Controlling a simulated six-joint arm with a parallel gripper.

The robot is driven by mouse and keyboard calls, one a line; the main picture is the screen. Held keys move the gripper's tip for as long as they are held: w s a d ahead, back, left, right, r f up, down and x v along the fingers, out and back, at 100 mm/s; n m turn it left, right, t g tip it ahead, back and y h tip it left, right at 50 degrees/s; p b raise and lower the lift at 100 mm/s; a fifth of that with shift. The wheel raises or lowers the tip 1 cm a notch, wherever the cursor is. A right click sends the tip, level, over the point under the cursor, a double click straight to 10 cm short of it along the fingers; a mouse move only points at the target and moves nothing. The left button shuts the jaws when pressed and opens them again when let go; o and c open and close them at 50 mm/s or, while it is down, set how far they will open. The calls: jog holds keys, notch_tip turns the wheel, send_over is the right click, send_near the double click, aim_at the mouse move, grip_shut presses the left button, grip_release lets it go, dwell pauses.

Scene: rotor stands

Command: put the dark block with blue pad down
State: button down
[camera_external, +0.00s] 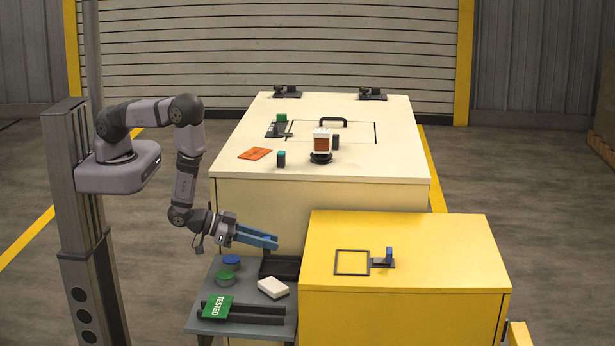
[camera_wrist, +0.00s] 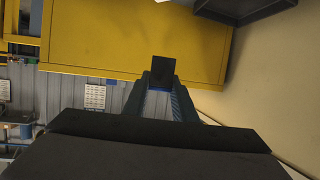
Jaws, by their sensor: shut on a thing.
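My gripper (camera_external: 272,241) points right, its blue fingers above the grey side table and left of the yellow cabinet. In the wrist view my gripper (camera_wrist: 162,82) is shut on the dark block with blue pad (camera_wrist: 163,68). The block sits between the fingertips as a dark square with a bluish lower part. In the external view I cannot make out the held block clearly at the fingertips. The gripper is in the air, apart from the cabinet.
The yellow cabinet (camera_external: 450,262) bears a dark square outline (camera_external: 352,274) and a small stand with a blue part (camera_external: 389,256). The grey table (camera_external: 200,324) holds a black tray (camera_external: 281,279), white box (camera_external: 273,288), green card (camera_external: 217,307) and round pads. The cream cabinet (camera_external: 225,165) stands behind.

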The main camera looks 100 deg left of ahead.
jog(key=w+a+r+n+y, duration=0.3)
jog(key=w+a+r, duration=0.9)
jog(key=a, duration=0.1)
jog(key=a+r+y, duration=0.1)
jog(key=a+r, duration=0.5)
jog(key=a, duration=0.1)
jog(key=a+r+n+g, duration=0.1)
jog(key=a+r, duration=0.4)
jog(key=a, duration=0.2)
jog(key=w+a+r+n+g+y+b, duration=0.1)
jog(key=a+r, duration=0.5)
jog(key=a, duration=0.1)
jog(key=shift+a+r+y, duration=0.15)
jog(key=shift+r+y, duration=0.15)
jog(key=s+a+f+n+g+y+p, duration=0.2)
jog(key=s+a+f, duration=0.2)
jog(key=s+a, duration=0.55)
jog(key=shift+w+a+f+p, duration=0.25)
jog(key=shift+f+p, duration=0.25)
jog(key=shift+f, duration=1.05)
jog(key=shift+w+a+f+p, duration=0.25)
jog(key=shift+f+p, duration=0.3)
jog(key=shift+f, duration=0.95)
jog(key=shift+w+a+f+p, duration=0.15)
jog(key=shift+w+f+p, duration=0.25)
jog(key=shift+f, duration=1.15)
jog(key=shift+s+f, duration=0.1)
jog(key=shift+f, duration=0.1)
jog(key=shift+f, duration=0.1)
